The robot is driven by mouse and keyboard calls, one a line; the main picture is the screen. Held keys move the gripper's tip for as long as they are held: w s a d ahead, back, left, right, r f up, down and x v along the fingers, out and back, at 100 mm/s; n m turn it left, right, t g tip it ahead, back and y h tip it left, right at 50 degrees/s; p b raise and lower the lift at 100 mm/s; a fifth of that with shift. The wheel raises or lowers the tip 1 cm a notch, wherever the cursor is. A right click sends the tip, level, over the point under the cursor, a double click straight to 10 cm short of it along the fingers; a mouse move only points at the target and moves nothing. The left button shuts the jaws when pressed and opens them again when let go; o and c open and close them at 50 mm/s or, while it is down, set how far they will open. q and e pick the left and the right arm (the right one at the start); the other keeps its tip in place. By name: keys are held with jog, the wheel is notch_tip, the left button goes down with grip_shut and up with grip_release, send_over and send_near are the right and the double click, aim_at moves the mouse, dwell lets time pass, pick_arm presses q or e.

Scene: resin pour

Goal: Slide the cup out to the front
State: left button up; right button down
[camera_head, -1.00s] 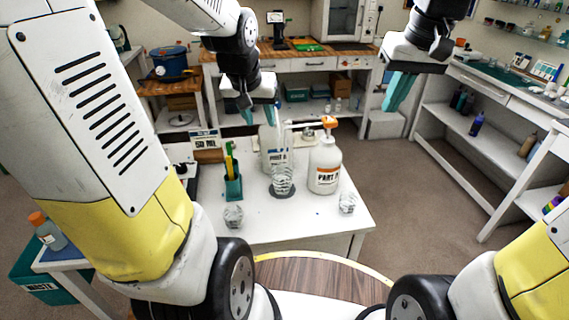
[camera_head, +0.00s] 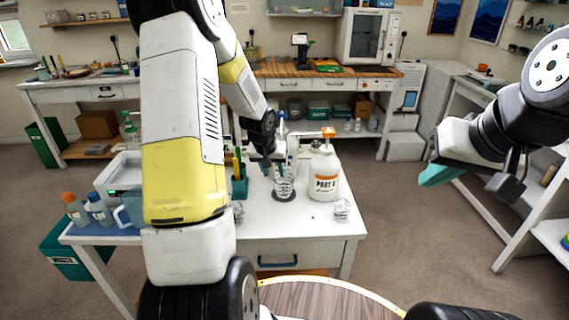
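A clear cup (camera_head: 284,186) stands upright on a dark round pad on the white table (camera_head: 300,222), in front of the pump bottles. My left gripper (camera_head: 273,168) is low at the cup's upper left side, its teal fingertips close to the rim. Whether they touch the cup or how far apart they are is too small to tell. My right gripper (camera_head: 440,175) is in the air right of the table, away from everything. Its teal fingers overlap, so their gap is hidden.
A white bottle (camera_head: 325,174) with an orange pump stands just right of the cup. A teal pen holder (camera_head: 239,183) stands left. Another clear cup (camera_head: 342,210) is at the front right; one more is partly behind my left arm. The front middle table is clear.

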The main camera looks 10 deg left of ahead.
aim_at(277, 182)
pick_arm(q)
jog(key=shift+x, duration=3.9)
jog(key=shift+c, duration=0.2)
grip_shut()
